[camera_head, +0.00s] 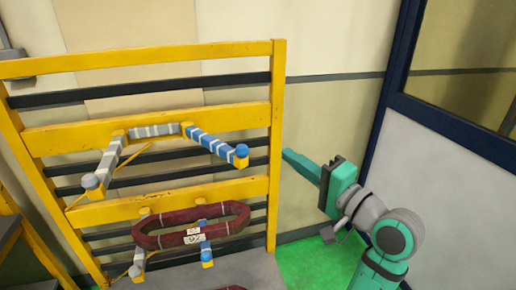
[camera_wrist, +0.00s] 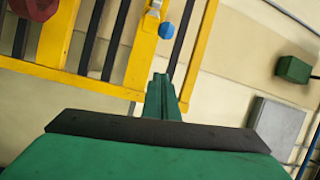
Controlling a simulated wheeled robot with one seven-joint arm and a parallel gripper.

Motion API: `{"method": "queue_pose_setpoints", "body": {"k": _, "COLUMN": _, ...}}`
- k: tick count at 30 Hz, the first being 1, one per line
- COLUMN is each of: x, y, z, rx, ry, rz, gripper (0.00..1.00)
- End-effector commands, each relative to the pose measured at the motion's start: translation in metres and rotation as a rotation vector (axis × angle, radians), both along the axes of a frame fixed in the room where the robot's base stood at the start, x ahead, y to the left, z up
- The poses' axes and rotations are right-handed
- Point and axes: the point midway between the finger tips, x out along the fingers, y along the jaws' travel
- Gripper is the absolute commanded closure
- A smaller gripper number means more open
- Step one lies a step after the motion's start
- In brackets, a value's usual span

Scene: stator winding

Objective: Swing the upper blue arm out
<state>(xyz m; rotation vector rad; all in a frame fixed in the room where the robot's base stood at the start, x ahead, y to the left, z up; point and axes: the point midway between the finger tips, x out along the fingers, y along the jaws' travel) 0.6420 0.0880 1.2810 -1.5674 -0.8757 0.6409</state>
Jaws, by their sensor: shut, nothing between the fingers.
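The upper blue arm (camera_head: 213,144) is a blue bar with white bands and a blue ball (camera_head: 241,150) at its end. It juts forward and to the right from the upper yellow rail of the rack. My green gripper (camera_head: 288,155) is shut and empty, to the right of the blue ball and apart from it, just past the rack's right post. In the wrist view the shut fingers (camera_wrist: 161,80) point toward the rack, and a blue ball (camera_wrist: 166,31) shows beyond their tips. Most of the blue arm is out of that view.
The yellow rack (camera_head: 278,75) has dark crossbars. A grey-banded arm (camera_head: 108,160) juts out on the left. A dark red coil (camera_head: 165,240) hangs lower, by a short blue-topped peg (camera_head: 206,256). A dark-framed panel (camera_head: 440,125) stands right of my arm.

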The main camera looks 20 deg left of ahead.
Motion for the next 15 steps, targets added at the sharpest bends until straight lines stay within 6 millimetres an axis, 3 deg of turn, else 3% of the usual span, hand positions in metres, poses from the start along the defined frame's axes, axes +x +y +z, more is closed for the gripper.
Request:
{"method": "queue_pose_setpoints", "body": {"k": 8, "x": 0.009, "y": 0.019, "z": 0.006, "rx": -0.004, "ry": 0.000, "rz": 0.013, "gripper": 1.00}}
{"method": "queue_pose_setpoints", "body": {"k": 15, "x": 0.033, "y": 0.054, "z": 0.009, "rx": -0.004, "ry": 0.002, "rz": 0.014, "gripper": 1.00}}
